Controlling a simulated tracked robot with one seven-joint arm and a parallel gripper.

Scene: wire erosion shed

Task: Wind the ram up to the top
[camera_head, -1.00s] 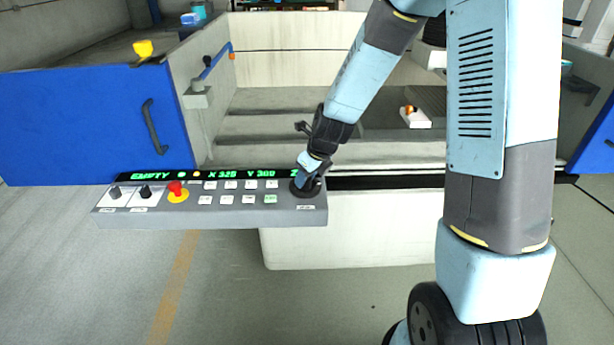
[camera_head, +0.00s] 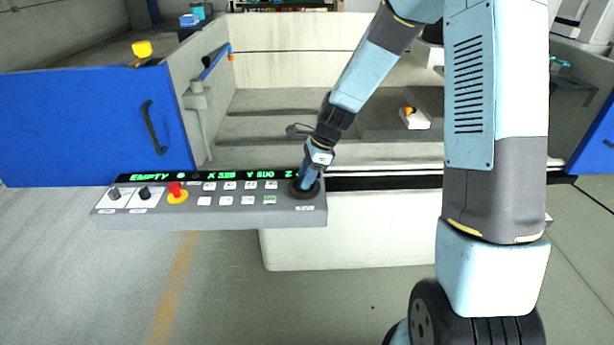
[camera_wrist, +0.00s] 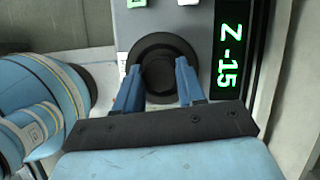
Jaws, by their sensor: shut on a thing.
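The control panel (camera_head: 240,214) is a grey pendant-like console with a lit green display. At its right end is a round black knob (camera_head: 302,194), which also shows in the wrist view (camera_wrist: 160,72). My gripper (camera_head: 308,183) points down onto this knob. In the wrist view, my gripper's blue fingers (camera_wrist: 158,80) stand on either side of the knob and are shut on it. The display (camera_wrist: 229,55) reads Z -15 in the wrist view. I cannot make out the ram in either view.
A red and yellow stop button (camera_head: 177,192), two small black knobs and several white keys sit left on the panel. Behind is an open machine tank (camera_head: 290,98) with a blue door (camera_head: 75,125). A small white block (camera_head: 415,121) lies inside. Grey floor is clear in front.

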